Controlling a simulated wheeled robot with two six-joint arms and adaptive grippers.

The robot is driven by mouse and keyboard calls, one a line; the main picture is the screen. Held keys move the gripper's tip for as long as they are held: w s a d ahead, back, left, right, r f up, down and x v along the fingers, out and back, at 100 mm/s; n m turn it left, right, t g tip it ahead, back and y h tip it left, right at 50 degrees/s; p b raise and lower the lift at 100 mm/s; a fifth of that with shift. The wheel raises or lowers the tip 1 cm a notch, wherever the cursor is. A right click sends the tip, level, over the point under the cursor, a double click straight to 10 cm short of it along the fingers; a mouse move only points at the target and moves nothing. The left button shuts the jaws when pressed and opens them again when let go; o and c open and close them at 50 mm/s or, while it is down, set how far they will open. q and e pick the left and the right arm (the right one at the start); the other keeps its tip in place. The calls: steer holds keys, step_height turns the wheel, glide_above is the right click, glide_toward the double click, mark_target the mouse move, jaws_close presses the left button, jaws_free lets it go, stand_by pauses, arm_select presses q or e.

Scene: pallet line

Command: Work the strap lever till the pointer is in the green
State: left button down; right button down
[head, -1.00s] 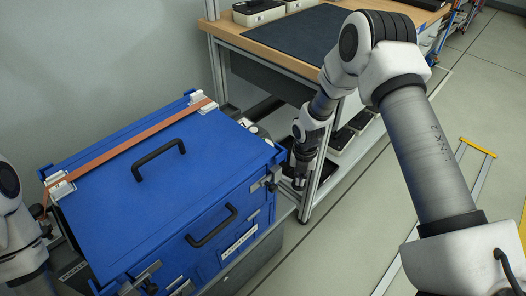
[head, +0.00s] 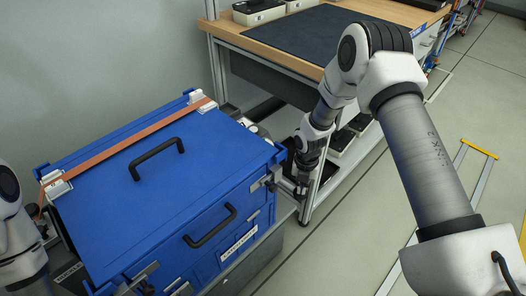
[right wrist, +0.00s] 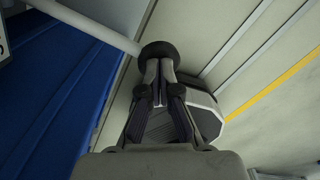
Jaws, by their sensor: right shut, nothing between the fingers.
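An orange strap (head: 127,148) runs across the lid of a blue case (head: 120,212), between white end fittings. In the right wrist view, a pale bar (right wrist: 85,22) ends in a dark round knob (right wrist: 158,49), seemingly the strap lever. My right gripper (head: 301,192) is shut and empty, off the case's right end, pointing down. In the right wrist view its fingertips (right wrist: 159,70) are together right at the knob; I cannot tell whether they touch it. No pointer or green zone can be made out. My left arm shows at the left edge, its gripper out of view.
A workbench (head: 290,55) with a dark mat stands behind, its metal leg close beside my right gripper. The case has black handles and metal latches and rests on a grey base (head: 262,262). Open floor (head: 345,235) lies to the right.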

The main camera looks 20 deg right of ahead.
mark_target(301, 196)
steer(key=shift+s+f+b, duration=0.1)
steer(key=shift+f+b, duration=0.35)
steer(key=shift+f, duration=0.35)
steer(key=shift+d+f+b, duration=0.1)
steer(key=shift+f+b, duration=0.55)
steer(key=shift+f, duration=0.2)
steer(key=shift+r, duration=0.1)
steer(key=shift+f+b, duration=0.6)
steer(key=shift+f, duration=0.25)
steer(key=r+p, duration=0.2)
steer(key=r, duration=0.1)
steer(key=r+p, duration=0.2)
steer(key=r, duration=0.1)
steer(key=w+r+p, duration=0.1)
steer(key=r+p, duration=0.1)
steer(key=r, duration=0.1)
steer(key=shift+a+r, duration=0.25)
steer(key=shift+r, duration=0.15)
steer(key=shift+f, duration=0.1)
